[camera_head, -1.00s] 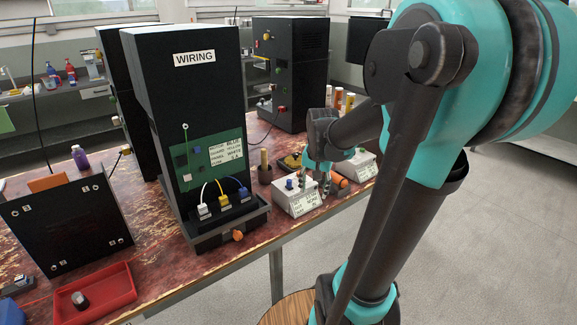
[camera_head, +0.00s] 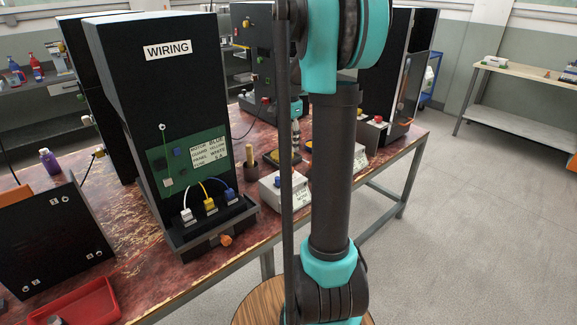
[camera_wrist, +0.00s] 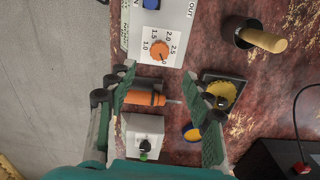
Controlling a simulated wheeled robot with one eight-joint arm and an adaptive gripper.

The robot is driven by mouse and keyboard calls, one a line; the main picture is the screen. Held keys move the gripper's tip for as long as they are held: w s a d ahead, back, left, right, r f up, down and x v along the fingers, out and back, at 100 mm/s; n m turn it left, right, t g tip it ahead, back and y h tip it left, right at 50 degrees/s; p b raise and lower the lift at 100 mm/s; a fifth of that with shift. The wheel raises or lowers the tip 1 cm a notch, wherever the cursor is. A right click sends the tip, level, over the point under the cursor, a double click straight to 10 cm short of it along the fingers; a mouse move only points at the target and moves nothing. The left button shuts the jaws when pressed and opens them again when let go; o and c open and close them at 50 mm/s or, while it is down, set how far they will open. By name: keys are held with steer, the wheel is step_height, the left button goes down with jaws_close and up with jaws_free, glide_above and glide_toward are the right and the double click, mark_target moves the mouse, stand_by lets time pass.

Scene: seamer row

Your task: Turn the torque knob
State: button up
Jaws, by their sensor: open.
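The torque knob appears to be the small orange knob (camera_wrist: 158,51) in the wrist view. It sits on a white dial face marked 1.0 to 2.5, on a white box (camera_wrist: 133,36) with a blue button (camera_wrist: 159,24). The white box (camera_head: 270,197) also stands on the bench in the head view, partly behind my arm. My gripper (camera_wrist: 160,72) is open in the wrist view, its fingertips below the knob in the picture, and nothing is gripped. In the head view my gripper (camera_head: 296,140) is small and partly hidden behind my arm.
An orange-handled tool (camera_wrist: 146,98) lies in view between the fingers. A second white box (camera_wrist: 142,132) is below it. A yellow disc in a black tray (camera_wrist: 205,76) and a tan post (camera_wrist: 263,39) are at right. The wiring tower (camera_head: 110,110) stands left on the bench.

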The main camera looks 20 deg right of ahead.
mark_target(289, 168)
step_height(289, 168, down, 11)
steer(key=shift+r, duration=0.2)
steer(key=shift+c, duration=0.2)
steer(key=c, duration=1.1)
